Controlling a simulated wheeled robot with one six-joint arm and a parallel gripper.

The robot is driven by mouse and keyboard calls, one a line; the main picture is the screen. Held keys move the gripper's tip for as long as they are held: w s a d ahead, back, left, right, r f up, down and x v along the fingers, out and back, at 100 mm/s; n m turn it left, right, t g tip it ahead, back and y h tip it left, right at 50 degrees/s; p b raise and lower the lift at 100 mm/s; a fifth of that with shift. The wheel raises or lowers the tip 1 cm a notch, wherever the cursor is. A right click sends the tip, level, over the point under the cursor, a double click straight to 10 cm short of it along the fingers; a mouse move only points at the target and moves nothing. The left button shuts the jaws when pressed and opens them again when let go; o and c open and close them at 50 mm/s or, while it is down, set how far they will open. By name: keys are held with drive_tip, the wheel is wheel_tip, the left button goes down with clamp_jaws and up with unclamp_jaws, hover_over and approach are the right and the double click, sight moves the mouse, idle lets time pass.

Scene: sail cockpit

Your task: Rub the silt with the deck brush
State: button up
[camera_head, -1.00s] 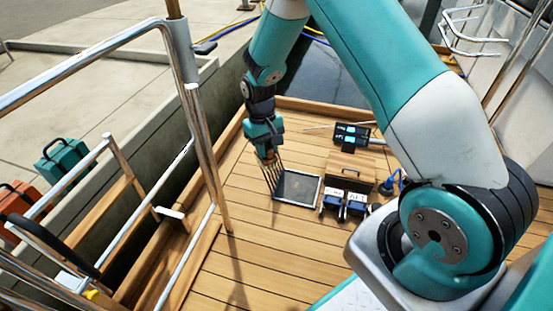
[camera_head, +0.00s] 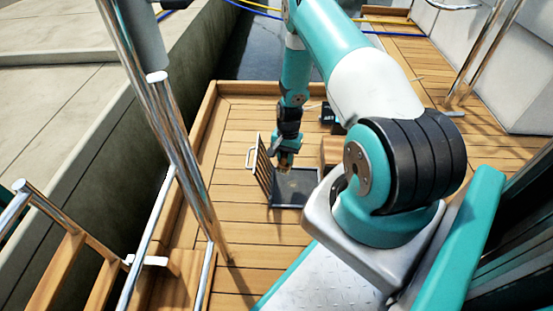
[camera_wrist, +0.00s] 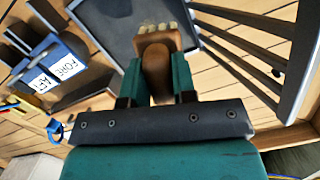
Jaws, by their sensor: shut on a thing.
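My gripper (camera_head: 287,150) is shut on the deck brush (camera_wrist: 157,42), which has a brown wooden body and pale bristles at its far end. Its two teal fingers (camera_wrist: 156,80) clasp the brush handle from both sides. In the head view the brush (camera_head: 284,163) hangs over a dark square tray or recess (camera_head: 296,190) in the deck. The wrist view shows this dark surface (camera_wrist: 112,30) beyond the brush. I cannot tell whether the bristles touch it. I cannot clearly make out the silt; the brush and my gripper cover part of the dark surface.
A slatted grating (camera_head: 262,172) with a handle stands tilted at the tray's left edge, close to my gripper; it also shows in the wrist view (camera_wrist: 285,60). Blue holders labelled FORE and AFT (camera_wrist: 55,65) stand on the other side. Metal rails (camera_head: 165,130) rise at left.

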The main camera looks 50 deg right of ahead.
drive_tip(key=f, duration=0.1)
drive_tip(key=d+f+m, duration=0.1)
drive_tip(key=shift+s+f+b, duration=0.1)
drive_tip(key=shift+f+b, duration=0.25)
wheel_tip(320, 180, down, 7)
drive_tip(key=b, duration=0.6)
drive_tip(key=shift+f+b, duration=0.2)
drive_tip(key=shift+b, duration=0.15)
drive_tip(key=shift+s+d, duration=0.2)
drive_tip(key=shift+d, duration=0.05)
drive_tip(key=shift+s+d+b, duration=0.4)
drive_tip(key=shift+s+d, duration=0.65)
drive_tip(key=shift+s, duration=0.1)
drive_tip(key=shift+s+d+f+b, duration=0.15)
drive_tip(key=shift+s+d+b, duration=0.1)
drive_tip(key=shift+b, duration=0.15)
drive_tip(key=shift+w+a+r+p, duration=0.35)
drive_tip(key=shift+a+r+p, duration=0.05)
drive_tip(key=shift+r+p, duration=0.05)
drive_tip(key=shift+w+a+p, duration=0.45)
drive_tip(key=shift+w+a, duration=0.6)
drive_tip(key=shift+w, duration=0.05)
drive_tip(key=shift+w+a+r+p, duration=0.1)
drive_tip(key=shift+w+r+p, duration=0.15)
drive_tip(key=shift+p, duration=0.2)
wheel_tip(320, 180, up, 7)
drive_tip(key=p, duration=0.5)
drive_tip(key=shift+s+p, duration=0.15)
drive_tip(key=shift+p, duration=0.25)
